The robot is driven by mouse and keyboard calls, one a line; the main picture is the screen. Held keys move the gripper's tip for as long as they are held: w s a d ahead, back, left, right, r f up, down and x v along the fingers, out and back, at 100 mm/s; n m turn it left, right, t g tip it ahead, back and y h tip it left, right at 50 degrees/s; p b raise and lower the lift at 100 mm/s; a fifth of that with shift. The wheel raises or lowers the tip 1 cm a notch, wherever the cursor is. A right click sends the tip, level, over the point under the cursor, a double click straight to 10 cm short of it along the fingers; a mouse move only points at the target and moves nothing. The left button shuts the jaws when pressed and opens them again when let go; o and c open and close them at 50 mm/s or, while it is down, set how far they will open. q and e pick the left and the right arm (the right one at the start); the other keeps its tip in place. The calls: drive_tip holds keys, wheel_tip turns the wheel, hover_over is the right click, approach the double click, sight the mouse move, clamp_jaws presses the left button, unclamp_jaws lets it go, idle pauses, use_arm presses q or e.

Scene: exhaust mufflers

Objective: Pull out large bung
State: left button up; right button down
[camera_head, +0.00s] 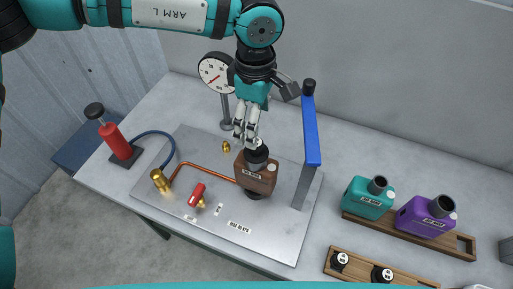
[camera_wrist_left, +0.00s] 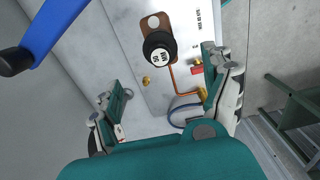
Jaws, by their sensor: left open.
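A brown muffler (camera_head: 257,180) stands on the metal plate in the head view. A black bung (camera_head: 256,156) sits in its top opening. In the left wrist view the bung (camera_wrist_left: 160,48) shows a white end face with dark lettering, and part of the brown body shows behind it. My left gripper (camera_head: 246,135) is open just above the bung, fingers pointing down. In the left wrist view its two fingers are spread wide, with the bung beyond their tips, roughly between them. I cannot tell whether a finger touches it. My right gripper is not in view.
A blue lever (camera_head: 311,130) stands close right of the muffler. A pressure gauge (camera_head: 215,73) is behind, a red pump (camera_head: 116,138) at left. Teal (camera_head: 369,197) and purple (camera_head: 426,216) mufflers sit on a wooden rack at right. Two black bungs lie in a front holder (camera_head: 385,264).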

use_arm(q)
drive_tip(key=shift+f, duration=0.15)
drive_tip(key=shift+f+b, duration=0.35)
drive_tip(key=shift+f, duration=0.25)
wheel_tip(320, 180, down, 7)
drive_tip(key=b, duration=0.5)
drive_tip(key=shift+f+b, duration=0.35)
drive_tip(key=shift+b, duration=0.05)
drive_tip(key=shift+r, duration=0.1)
drive_tip(key=shift+b, duration=0.65)
drive_tip(key=shift+c, duration=0.3)
